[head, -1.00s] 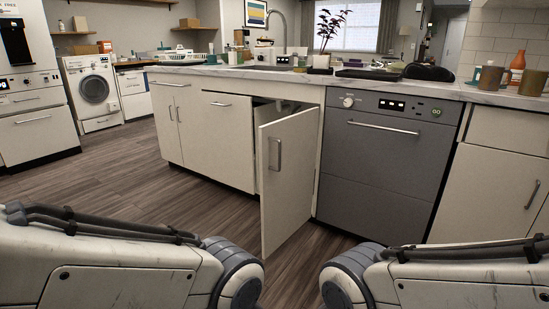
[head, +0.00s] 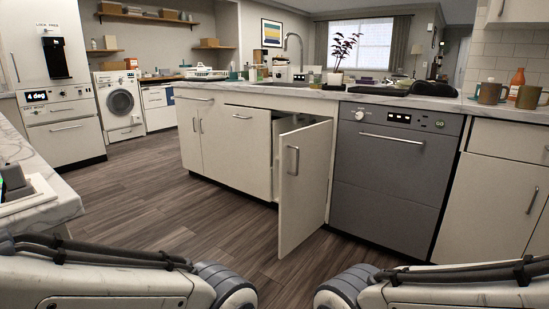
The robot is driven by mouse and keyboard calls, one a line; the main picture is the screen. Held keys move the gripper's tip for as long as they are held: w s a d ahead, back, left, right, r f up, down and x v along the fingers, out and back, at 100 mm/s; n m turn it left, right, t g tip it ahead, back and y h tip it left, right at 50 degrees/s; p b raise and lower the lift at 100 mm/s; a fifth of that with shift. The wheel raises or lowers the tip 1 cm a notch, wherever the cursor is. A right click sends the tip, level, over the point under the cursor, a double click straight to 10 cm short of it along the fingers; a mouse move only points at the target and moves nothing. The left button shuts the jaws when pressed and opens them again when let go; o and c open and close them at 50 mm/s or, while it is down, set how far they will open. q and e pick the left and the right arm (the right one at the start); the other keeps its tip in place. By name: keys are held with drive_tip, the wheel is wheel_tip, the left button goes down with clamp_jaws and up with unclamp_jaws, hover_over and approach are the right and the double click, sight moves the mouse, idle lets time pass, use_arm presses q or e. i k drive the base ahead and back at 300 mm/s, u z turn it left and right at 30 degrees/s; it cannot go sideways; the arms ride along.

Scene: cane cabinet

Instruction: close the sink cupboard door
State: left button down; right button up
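The sink cupboard door (head: 305,190) is a cream panel with a vertical metal handle (head: 293,161). It stands open, swung out from the counter front, with its hinge side next to the grey dishwasher. The dark cupboard opening shows behind its upper edge, under the sink tap (head: 293,50); most of the inside is hidden by the door. My two arms come in low at the left and right, with only their upper links and joints in view. Both grippers are out of view.
The grey dishwasher (head: 385,180) is shut, just right of the door. Closed cream cupboards stand on both sides. A marble counter edge (head: 45,200) juts in at the left. The wooden floor (head: 170,210) before the cupboards is clear.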

sight(304, 153)
drive_tip(key=u, duration=0.05)
drive_tip(key=i, duration=0.75)
drive_tip(key=z, duration=0.7)
drive_tip(key=i, duration=0.5)
drive_tip(key=z, duration=0.35)
